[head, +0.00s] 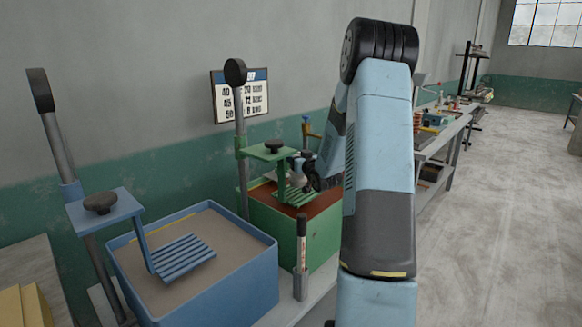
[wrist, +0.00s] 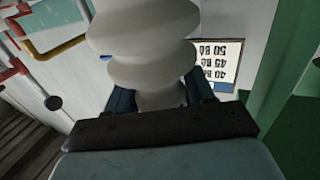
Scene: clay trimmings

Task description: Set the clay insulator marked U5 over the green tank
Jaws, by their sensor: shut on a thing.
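The green tank (head: 275,239) stands in the middle of the head view, filled with brown-red liquid. A slatted green rack (head: 297,198) hangs over it from a green bracket. My gripper (head: 308,174) is above this tank, close to the bracket and rack. In the wrist view my gripper (wrist: 160,100) is shut on a pale ribbed clay insulator (wrist: 143,45), whose lower part is between the fingers. No U5 mark shows on the visible side. In the head view the insulator is mostly hidden by the gripper, and I cannot tell whether it touches the rack.
A blue tank (head: 218,294) with grey-brown contents and its own blue rack (head: 183,258) stands at left. An upright marker-like tool (head: 301,245) stands before the green tank. A wall chart (head: 240,96) hangs behind. A cluttered bench (head: 440,130) runs to the right; the floor there is clear.

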